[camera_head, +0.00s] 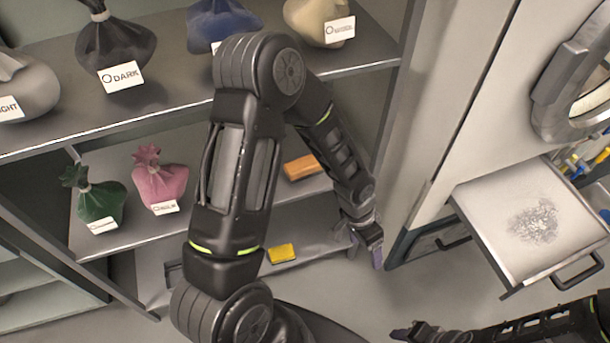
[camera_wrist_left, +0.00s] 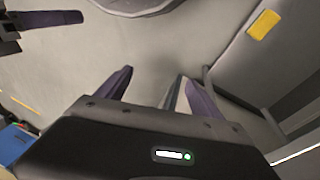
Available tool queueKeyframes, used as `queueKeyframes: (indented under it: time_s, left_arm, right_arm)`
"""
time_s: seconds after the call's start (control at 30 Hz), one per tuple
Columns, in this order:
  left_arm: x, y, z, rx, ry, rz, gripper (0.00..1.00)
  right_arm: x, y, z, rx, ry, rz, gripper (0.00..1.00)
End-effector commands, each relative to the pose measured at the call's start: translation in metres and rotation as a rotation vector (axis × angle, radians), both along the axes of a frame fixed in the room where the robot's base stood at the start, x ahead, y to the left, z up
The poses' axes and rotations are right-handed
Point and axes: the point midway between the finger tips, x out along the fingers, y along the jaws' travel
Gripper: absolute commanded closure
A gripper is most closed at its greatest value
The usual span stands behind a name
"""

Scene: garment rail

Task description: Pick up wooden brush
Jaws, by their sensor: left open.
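An orange-brown block (camera_head: 300,167) lies on the middle shelf in the head view, behind my left arm. It may be the wooden brush, but I see no bristles and cannot be sure. My left gripper (camera_head: 368,252) is open and points down near the right end of the lower shelf, below and right of that block. In the left wrist view its two fingers (camera_wrist_left: 158,88) are apart over grey floor, and no brush shows between them. My right gripper (camera_head: 408,332) is at the bottom edge of the head view; its jaw opening is unclear.
A yellow sponge (camera_head: 281,253) lies on the lower shelf; it also shows in the left wrist view (camera_wrist_left: 264,25). Labelled bags stand on the upper shelves. An open drawer (camera_head: 480,235) with grey powder juts out at the right, below a round door (camera_head: 575,85).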

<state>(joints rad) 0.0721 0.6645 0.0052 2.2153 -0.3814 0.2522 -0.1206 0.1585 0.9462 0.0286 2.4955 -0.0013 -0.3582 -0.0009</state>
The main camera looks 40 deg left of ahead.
Motion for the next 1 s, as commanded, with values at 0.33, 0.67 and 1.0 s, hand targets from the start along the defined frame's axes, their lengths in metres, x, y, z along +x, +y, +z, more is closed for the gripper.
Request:
queueKeyframes:
  time_s: [0.33, 0.67, 1.0]
  left_arm:
    - [0.097, 0.173, 0.121, 0.563, -0.049, -0.335, 0.18]
    - [0.086, 0.208, 0.15, 0.68, 0.044, -0.372, 0.18]
    - [0.085, 0.214, 0.134, 0.677, 0.046, -0.372, 0.18]
  right_arm:
    - [0.0, 0.0, -0.06, -0.001, -0.001, 0.002, 0.64]
    - [0.0, -0.001, -0.059, -0.001, -0.002, 0.002, 0.64]
    - [0.0, 0.0, -0.061, -0.001, -0.001, 0.001, 0.64]
